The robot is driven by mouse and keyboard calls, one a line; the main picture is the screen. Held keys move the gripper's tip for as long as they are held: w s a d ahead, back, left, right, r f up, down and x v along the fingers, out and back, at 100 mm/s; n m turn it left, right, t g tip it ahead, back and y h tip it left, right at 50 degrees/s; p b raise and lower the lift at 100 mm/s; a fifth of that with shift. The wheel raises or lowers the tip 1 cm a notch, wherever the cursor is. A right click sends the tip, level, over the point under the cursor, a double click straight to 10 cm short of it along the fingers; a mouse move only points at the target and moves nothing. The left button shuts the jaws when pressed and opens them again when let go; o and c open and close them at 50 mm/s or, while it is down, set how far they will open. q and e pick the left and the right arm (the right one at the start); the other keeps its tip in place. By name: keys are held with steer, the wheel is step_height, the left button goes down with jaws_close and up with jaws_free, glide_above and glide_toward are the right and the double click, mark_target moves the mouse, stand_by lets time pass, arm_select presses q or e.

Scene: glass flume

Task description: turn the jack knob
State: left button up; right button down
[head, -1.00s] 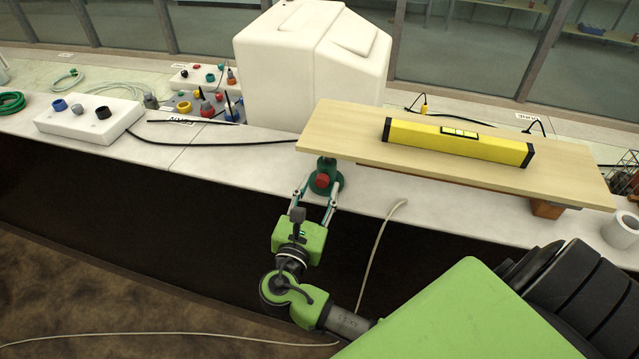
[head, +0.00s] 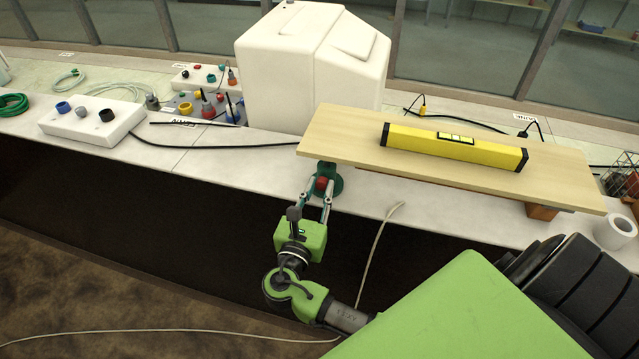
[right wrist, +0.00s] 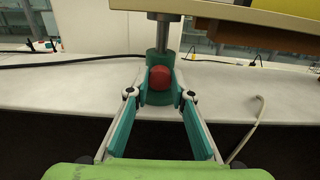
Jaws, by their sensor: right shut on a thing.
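The jack has a red knob (head: 321,184) on the front of its green body (head: 335,187), which stands on the white bench top under the left end of a wooden board (head: 345,145). In the right wrist view the red knob (right wrist: 160,77) faces me, with the grey jack post (right wrist: 163,33) above it. My right gripper (head: 317,193) reaches in from the front, shut on the knob, one finger on each side; its fingertips (right wrist: 159,95) also show in the right wrist view. My left gripper is not in view.
A yellow spirit level (head: 455,146) lies on the board, whose right end rests on a brown block (head: 542,211). A white box (head: 280,65) stands behind. A switch box (head: 88,122) and cables are at left. A pale cable (head: 375,240) hangs over the bench edge, right of my gripper.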

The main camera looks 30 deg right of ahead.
steer(key=shift+r+n+p, duration=0.15)
steer(key=shift+n+p, duration=0.45)
steer(key=shift+p, duration=0.15)
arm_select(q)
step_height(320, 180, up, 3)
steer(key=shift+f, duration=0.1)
arm_select(e)
steer(key=shift+f, duration=0.2)
steer(key=c, duration=1.8)
jaws_free()
steer(key=shift+a, duration=0.15)
steer(key=v, duration=1.2)
